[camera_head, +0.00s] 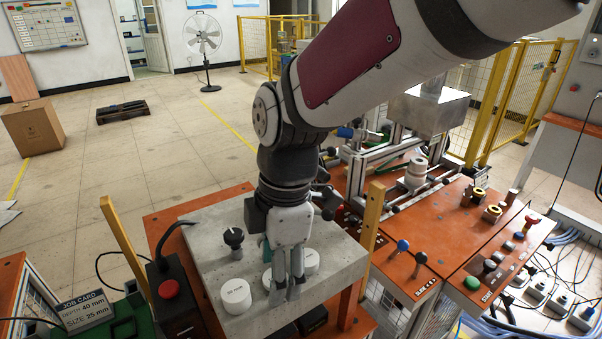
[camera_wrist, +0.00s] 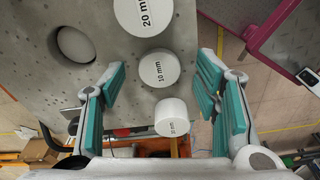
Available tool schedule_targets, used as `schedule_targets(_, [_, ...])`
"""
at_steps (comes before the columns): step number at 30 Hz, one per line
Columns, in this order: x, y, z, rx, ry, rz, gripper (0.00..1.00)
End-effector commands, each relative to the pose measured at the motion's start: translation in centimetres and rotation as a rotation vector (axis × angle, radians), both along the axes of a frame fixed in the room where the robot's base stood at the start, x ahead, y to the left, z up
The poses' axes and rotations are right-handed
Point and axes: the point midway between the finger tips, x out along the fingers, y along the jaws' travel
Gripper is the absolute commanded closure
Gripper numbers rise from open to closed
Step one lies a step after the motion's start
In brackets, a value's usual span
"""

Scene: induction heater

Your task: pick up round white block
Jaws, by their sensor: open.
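Three round white blocks stand on a grey speckled slab (camera_head: 200,262). In the head view, one is at the front left (camera_head: 236,296), one is partly hidden behind my gripper (camera_head: 267,279), and one is at the right (camera_head: 309,261). In the wrist view they line up as a block marked 20 mm (camera_wrist: 143,14), a block marked 10 mm (camera_wrist: 159,68), and a block with a label too small to read (camera_wrist: 172,117). My gripper (camera_head: 288,294) points down over the slab, open and empty. Its teal-padded fingers (camera_wrist: 158,95) show either side of the lower two blocks.
An orange bench (camera_head: 440,235) with knobs and buttons lies to the right.

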Motion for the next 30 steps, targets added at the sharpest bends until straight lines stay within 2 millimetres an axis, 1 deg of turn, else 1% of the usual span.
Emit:
schedule_targets(5, [0.0,0.0,0.0,0.000,-0.001,0.000,0.43])
schedule_targets(6, [0.0,0.0,0.0,0.000,-0.001,0.000,0.46])
schedule_targets(11, [0.0,0.0,0.0,0.000,-0.001,0.000,0.82])
schedule_targets(12, [0.0,0.0,0.0,0.000,-0.001,0.000,0.91])
schedule_targets(13, [0.0,0.0,0.0,0.000,-0.001,0.000,0.95])
schedule_targets(23, [0.0,0.0,0.1,0.000,-0.001,0.000,0.95])
schedule_targets(26, [0.1,0.0,0.6,0.002,-0.001,0.000,0.95])
schedule_targets(30, [0.1,0.0,1.8,0.003,-0.003,0.001,0.95])
